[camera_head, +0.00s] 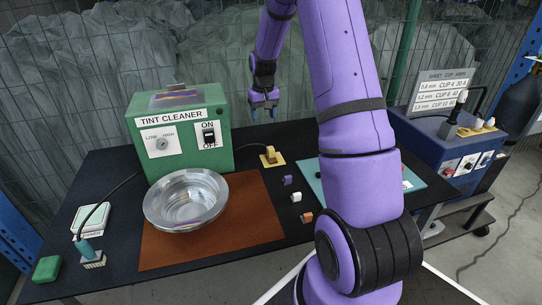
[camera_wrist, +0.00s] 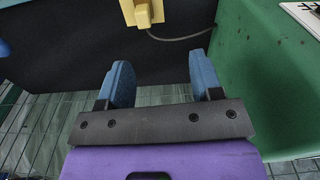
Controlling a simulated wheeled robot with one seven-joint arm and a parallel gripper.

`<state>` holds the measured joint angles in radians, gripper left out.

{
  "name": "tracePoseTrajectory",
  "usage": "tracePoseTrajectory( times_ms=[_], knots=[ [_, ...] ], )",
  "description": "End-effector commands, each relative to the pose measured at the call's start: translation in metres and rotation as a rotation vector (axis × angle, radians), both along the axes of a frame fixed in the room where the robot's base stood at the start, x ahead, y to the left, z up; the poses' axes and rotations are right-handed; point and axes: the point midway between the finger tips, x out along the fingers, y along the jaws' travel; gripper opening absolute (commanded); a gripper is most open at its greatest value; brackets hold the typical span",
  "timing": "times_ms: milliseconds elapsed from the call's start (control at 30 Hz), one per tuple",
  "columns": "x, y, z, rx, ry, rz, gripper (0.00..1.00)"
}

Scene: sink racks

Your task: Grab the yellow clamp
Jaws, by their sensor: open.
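The yellow clamp (camera_head: 270,152) stands on a flat yellow base on the black table, right of the green tint cleaner box. It also shows at the top edge of the wrist view (camera_wrist: 143,14), partly cut off, with a thin grey cord beside it. My gripper (camera_head: 264,108) hangs above the back of the table, higher than the clamp and apart from it. Its two blue fingers also show in the wrist view (camera_wrist: 160,70), spread with nothing between them.
The green tint cleaner box (camera_head: 180,138) stands close left of the clamp. A metal bowl (camera_head: 186,220) sits on a brown mat (camera_head: 262,230). Small purple, white and orange blocks (camera_head: 296,197) lie in front of the clamp. My arm hides part of a teal mat (camera_head: 313,172).

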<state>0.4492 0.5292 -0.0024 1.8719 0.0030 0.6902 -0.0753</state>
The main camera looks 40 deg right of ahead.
Motion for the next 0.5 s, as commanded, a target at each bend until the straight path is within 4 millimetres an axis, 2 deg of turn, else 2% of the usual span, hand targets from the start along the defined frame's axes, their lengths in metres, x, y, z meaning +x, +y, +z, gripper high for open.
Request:
tracePoseTrajectory(
  times_ms=[33, 200, 500],
  knots=[
    [0.002, -0.010, -0.017, 0.006, 0.013, -0.011, 0.60],
    [0.006, -0.031, -0.053, 0.017, 0.036, -0.035, 0.60],
    [0.007, -0.042, -0.080, 0.023, 0.047, -0.047, 0.60]
  ],
)
